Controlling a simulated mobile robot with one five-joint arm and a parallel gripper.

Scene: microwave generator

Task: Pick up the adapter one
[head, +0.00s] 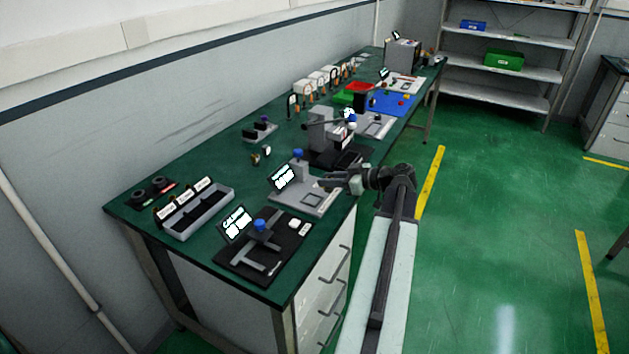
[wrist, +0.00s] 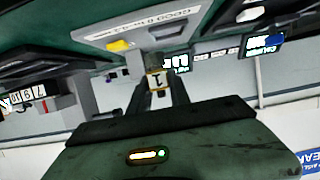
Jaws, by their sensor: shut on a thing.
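The adapter one (wrist: 156,81), a small block with a pale face marked "1" and yellowish edges, sits between the two dark fingers of my gripper (wrist: 158,88) in the wrist view. The fingers are shut on it from both sides. In the head view my gripper (head: 326,180) reaches left over the front edge of the green workbench, beside a grey fixture plate (head: 322,202). The adapter is too small to make out there.
The grey fixture has a blue knob (head: 298,153) and a screen. A black fixture plate (head: 287,252) stands nearer, a grey tray (head: 197,214) to its left. A dark press (head: 331,140) stands just behind my gripper.

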